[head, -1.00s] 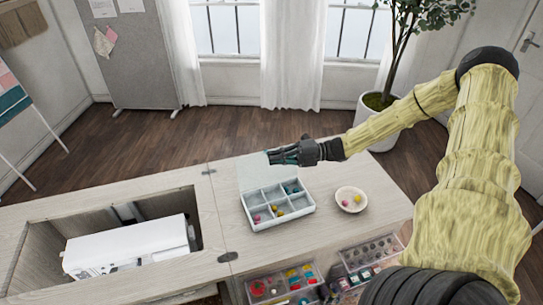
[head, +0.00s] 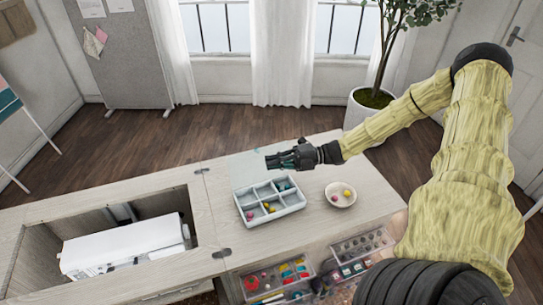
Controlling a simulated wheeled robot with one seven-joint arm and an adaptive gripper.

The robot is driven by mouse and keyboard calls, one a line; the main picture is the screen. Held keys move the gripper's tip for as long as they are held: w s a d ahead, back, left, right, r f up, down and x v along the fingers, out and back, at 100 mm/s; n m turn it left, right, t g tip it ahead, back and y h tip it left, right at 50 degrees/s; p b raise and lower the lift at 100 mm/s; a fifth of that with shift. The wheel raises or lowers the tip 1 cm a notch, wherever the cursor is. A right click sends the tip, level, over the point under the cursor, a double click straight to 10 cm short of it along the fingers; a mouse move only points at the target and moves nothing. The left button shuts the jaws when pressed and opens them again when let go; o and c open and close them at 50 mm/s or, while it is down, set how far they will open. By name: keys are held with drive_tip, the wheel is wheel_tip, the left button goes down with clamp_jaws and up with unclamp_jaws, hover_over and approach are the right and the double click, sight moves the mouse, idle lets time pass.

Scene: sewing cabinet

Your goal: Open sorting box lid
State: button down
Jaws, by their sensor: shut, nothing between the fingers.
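The sorting box (head: 287,213) is a white tray with several compartments on the wooden cabinet top. Small pink, yellow and teal pieces lie in some compartments. Its clear, pale lid (head: 243,169) stands raised at the box's back edge, and the compartments are uncovered. My gripper (head: 270,162) is dark, shut and empty. It points left over the back of the box, in front of part of the lid in the picture. I cannot tell whether the fingers touch the lid.
A small cream dish (head: 341,204) with a few coloured balls is right of the box. A white sewing machine (head: 125,245) lies in the cabinet opening on the left. Clear trays of notions (head: 280,280) are at the front. A potted plant (head: 372,98) stands behind.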

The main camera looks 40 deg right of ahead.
drive_tip(key=v, duration=0.9)
drive_tip(key=shift+d+f+b, duration=0.2)
drive_tip(key=shift+d+b, duration=0.1)
drive_tip(key=shift+b, duration=0.1)
drive_tip(key=shift+w, duration=0.1)
